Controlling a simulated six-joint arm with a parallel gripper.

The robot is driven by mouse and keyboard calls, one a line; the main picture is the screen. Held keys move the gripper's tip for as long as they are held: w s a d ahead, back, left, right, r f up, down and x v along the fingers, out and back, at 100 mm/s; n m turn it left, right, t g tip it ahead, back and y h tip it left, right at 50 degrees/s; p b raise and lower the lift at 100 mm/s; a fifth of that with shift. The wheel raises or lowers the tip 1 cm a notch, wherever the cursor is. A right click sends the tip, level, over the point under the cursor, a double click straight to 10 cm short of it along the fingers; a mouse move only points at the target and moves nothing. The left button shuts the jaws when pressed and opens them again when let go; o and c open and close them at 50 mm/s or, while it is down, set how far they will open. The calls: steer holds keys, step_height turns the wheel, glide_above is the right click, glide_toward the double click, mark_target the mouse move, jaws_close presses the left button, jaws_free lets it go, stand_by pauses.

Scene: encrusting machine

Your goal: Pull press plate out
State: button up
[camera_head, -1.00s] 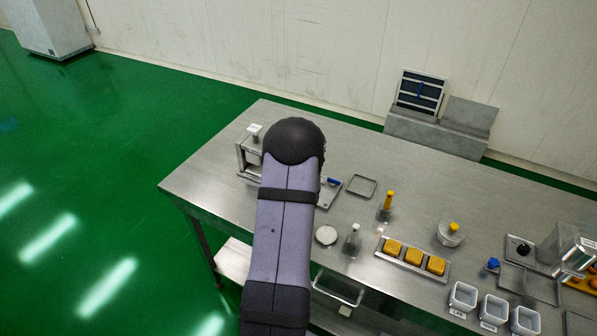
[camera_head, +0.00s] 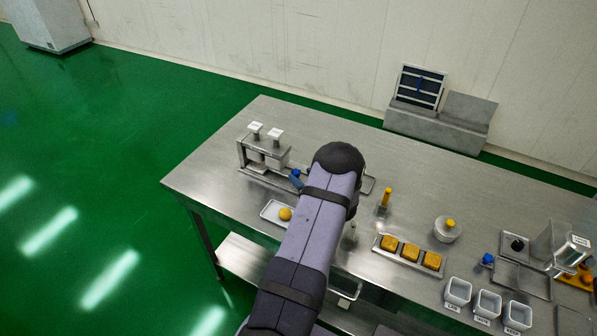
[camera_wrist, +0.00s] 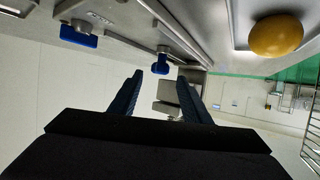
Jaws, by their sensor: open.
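The encrusting machine (camera_head: 264,153), a metal block with two white-topped posts, stands at the left end of the table. In the wrist view, two blue handles show on metal parts: one at the upper left (camera_wrist: 78,35) and one near the middle (camera_wrist: 162,63). I cannot tell which belongs to the press plate. My gripper (camera_wrist: 160,76) is open and empty, its two dark blue fingers pointing toward the middle handle, which appears between and just beyond the tips. I cannot tell whether they touch. My arm hides part of this area in the head view.
A yellow ball (camera_head: 285,214) sits on a metal tray (camera_head: 268,208) in front of the machine, left of my arm; the ball also shows in the wrist view (camera_wrist: 276,36). Right of my arm stand a yellow-topped bottle (camera_head: 386,197) and a tray of yellow blocks (camera_head: 375,249).

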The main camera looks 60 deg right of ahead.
mark_target(297, 171)
steer(key=shift+p+x, duration=0.45)
steer(key=shift+x, duration=1.45)
